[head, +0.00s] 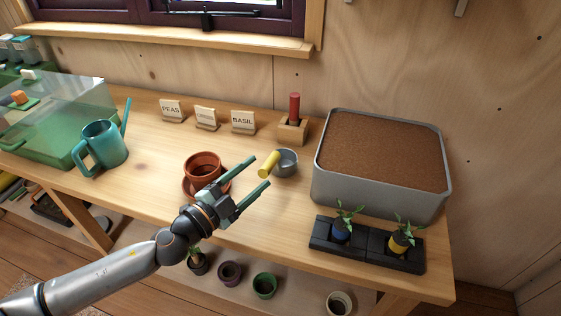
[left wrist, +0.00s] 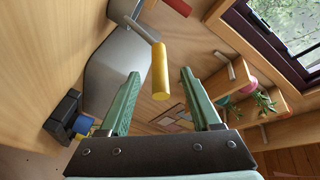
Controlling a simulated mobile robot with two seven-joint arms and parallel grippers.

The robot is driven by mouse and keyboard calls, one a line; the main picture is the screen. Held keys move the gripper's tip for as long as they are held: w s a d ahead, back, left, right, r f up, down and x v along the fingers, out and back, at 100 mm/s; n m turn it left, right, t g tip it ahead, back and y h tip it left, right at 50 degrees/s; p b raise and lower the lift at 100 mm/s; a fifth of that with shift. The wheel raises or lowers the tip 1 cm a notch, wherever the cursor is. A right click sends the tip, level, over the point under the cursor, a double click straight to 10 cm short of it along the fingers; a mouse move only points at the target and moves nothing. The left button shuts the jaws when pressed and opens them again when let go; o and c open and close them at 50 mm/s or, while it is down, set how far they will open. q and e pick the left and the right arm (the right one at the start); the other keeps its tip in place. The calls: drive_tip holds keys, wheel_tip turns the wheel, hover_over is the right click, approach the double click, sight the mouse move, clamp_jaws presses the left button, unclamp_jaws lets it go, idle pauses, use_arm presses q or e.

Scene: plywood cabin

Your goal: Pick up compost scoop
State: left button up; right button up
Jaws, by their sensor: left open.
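The compost scoop (head: 286,163) is on the bench, with a grey metal cup and a yellow handle (head: 268,164) pointing left. My left gripper (head: 260,172) is open, its two green fingers reaching toward the handle from the left. In the left wrist view the yellow handle (left wrist: 160,70) appears between the fingertips, with its end toward me. I see no finger closed on it, and whether either finger touches it I cannot tell. My right gripper is in neither view.
A grey bin of compost (head: 378,210) stands right of the scoop. A terracotta pot (head: 203,163) is just left. A black tray (head: 368,248) with two seedlings sits in front of the bin. A wooden block (head: 293,132) with a red-handled tool stands behind. A teal watering can (head: 104,147) is further left.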

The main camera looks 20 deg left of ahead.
sight(270, 163)
use_arm(q)
drive_tip(key=shift+p+x, duration=0.75)
drive_tip(key=shift+x, duration=1.6)
drive_tip(key=shift+w+d, duration=0.2)
drive_tip(key=shift+w, duration=0.2)
drive_tip(key=shift+c, duration=0.2)
clamp_jaws()
